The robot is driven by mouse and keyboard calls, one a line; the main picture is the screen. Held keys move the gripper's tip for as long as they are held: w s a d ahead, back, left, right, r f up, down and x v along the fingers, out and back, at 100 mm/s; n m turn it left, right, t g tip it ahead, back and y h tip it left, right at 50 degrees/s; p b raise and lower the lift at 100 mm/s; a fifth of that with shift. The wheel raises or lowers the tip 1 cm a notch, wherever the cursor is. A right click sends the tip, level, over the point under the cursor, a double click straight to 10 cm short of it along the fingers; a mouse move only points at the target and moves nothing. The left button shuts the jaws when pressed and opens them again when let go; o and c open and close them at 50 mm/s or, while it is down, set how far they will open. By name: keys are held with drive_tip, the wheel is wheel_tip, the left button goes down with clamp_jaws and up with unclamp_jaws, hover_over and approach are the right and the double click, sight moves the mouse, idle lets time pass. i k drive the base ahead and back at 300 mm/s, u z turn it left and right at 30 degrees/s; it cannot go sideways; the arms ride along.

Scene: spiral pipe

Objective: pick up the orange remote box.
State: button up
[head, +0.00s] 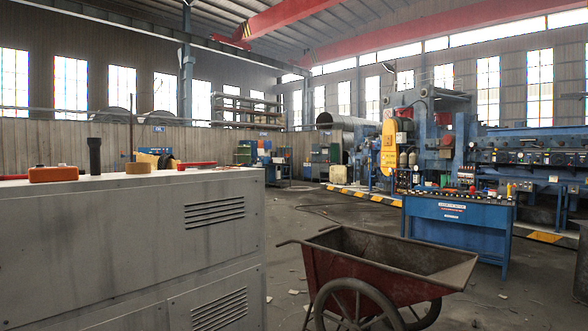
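The orange remote box (53,174) lies on top of a large grey metal cabinet (130,230), at the left of the head view. It is a small block with a dark part on its top. A black flashlight-like cylinder (95,156) stands upright just to its right. My gripper does not show in this view.
A tan tape roll (138,168) and a red-handled item (195,165) also lie on the cabinet top. A red wheelbarrow (385,265) stands on the floor to the cabinet's right. A blue control desk (458,222) stands behind it. Open floor lies between cabinet and machines.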

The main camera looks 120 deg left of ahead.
sight(37, 175)
drive_tip(key=u, duration=4.85)
